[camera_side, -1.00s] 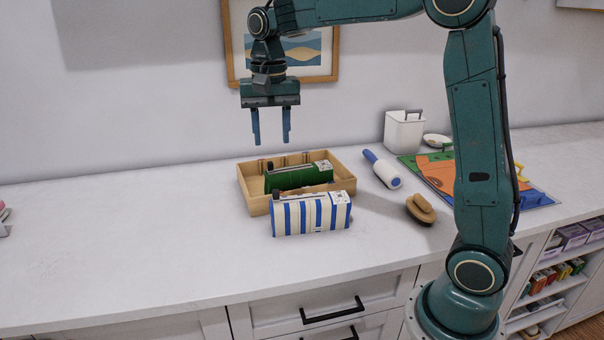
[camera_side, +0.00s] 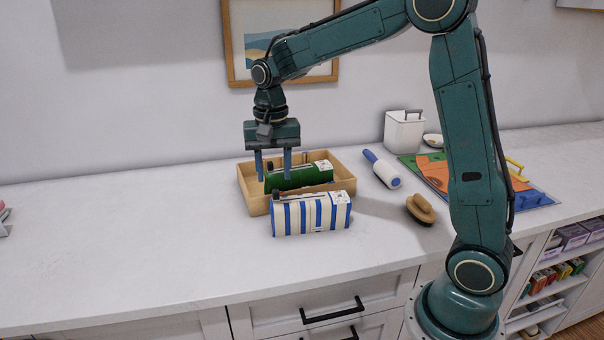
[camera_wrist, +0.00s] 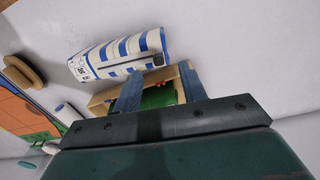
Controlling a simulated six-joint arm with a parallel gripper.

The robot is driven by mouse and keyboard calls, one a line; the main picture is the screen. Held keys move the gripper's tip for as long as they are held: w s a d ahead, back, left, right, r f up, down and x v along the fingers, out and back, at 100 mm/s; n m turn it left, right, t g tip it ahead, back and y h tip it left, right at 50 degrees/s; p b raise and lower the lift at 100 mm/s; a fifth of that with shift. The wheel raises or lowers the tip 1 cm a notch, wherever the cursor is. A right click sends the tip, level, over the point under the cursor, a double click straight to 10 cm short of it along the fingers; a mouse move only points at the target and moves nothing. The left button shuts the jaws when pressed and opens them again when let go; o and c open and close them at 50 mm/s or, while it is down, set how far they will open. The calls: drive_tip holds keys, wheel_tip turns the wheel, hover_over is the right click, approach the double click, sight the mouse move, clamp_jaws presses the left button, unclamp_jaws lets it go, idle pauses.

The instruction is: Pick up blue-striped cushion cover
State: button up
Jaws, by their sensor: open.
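The blue-striped cushion cover (camera_side: 311,215) is a white folded bundle with blue stripes and a pale label at one end. It lies at the front of the wooden tray (camera_side: 252,202); whether they touch is unclear. The wrist view shows it (camera_wrist: 120,54) beyond my fingertips. My gripper (camera_side: 273,178) is open, pointing down over the tray at the left part of a green bundle (camera_side: 299,177), behind the striped cover. Nothing shows held. In the wrist view the green bundle (camera_wrist: 158,97) shows between my fingers.
A blue-handled lint roller (camera_side: 382,169) and a brush (camera_side: 421,208) lie to the right. Behind them stand a white bin (camera_side: 404,131) and a small dish (camera_side: 433,140). A colourful board (camera_side: 440,172) lies farther right, behind my arm.

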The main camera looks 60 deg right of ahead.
sight(275, 190)
drive_tip(key=shift+f, duration=0.1)
drive_tip(key=shift+d+f, duration=0.15)
drive_tip(key=shift+f, duration=2.35)
drive_tip(key=shift+c, duration=0.2)
drive_tip(key=shift+r, duration=0.1)
clamp_jaws()
